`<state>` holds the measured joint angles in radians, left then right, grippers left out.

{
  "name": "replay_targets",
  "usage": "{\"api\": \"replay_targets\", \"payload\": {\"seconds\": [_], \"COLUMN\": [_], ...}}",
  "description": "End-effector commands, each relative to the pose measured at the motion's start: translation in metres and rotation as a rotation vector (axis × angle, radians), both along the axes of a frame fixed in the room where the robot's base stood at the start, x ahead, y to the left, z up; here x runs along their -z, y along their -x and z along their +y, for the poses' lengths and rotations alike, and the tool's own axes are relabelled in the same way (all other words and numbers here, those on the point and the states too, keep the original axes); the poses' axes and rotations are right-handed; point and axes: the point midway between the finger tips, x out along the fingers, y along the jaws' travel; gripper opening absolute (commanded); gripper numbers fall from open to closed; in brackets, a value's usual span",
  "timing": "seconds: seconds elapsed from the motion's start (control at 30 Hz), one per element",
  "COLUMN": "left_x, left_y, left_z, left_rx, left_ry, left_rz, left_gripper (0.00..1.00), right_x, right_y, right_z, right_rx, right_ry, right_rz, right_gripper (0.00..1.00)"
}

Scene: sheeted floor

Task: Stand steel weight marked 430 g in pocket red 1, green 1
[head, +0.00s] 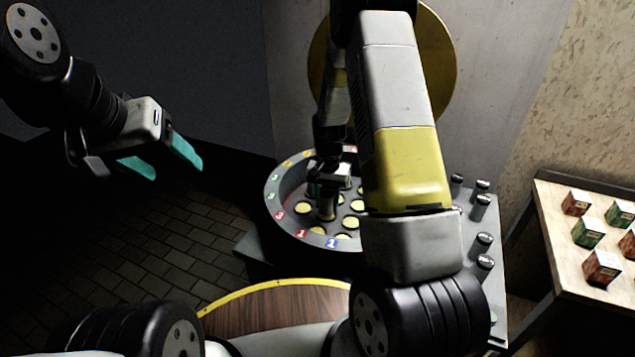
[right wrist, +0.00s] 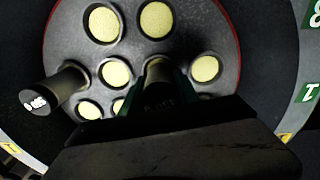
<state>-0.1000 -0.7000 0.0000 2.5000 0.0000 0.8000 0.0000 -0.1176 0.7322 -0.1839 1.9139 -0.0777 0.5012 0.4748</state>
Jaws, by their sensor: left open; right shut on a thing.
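The round grey dish (head: 274,222) has several yellow-floored round pockets and coloured number labels along its rim. My right gripper (head: 328,190) is over the dish, shut on a dark steel weight (head: 327,208) held upright. In the right wrist view the held weight (right wrist: 158,92) is between the fingers, its marking upside down, dim and partly hidden; it seems to read 430 g. Whether its foot is inside a pocket I cannot tell. Another marked weight (right wrist: 52,88) stands to its left in the dish. My left gripper (head: 160,160) is open and empty, left of the dish.
Several dark weights (head: 480,207) stand on the grey stand right of the dish, partly behind my right arm. A wooden table (head: 560,250) with several small red and green boxes (head: 587,233) is at the right. Brick floor (head: 170,245) lies clear at the left.

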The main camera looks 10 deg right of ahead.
Motion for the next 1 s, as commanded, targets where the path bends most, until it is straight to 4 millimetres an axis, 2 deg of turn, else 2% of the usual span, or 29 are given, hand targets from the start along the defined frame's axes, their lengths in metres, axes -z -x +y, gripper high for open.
{"api": "replay_targets", "payload": {"seconds": [1.0], "left_x": [0.0000], "left_y": [0.0000], "left_z": [0.0000], "left_rx": [0.000], "left_ry": [0.000], "left_rz": [0.000], "left_gripper": [0.63], "right_x": [0.0066], "right_y": [0.0000], "right_z": [0.0001], "right_rx": [-0.001], "right_ry": [0.000], "right_rz": [0.000], "right_gripper": [0.00]}}
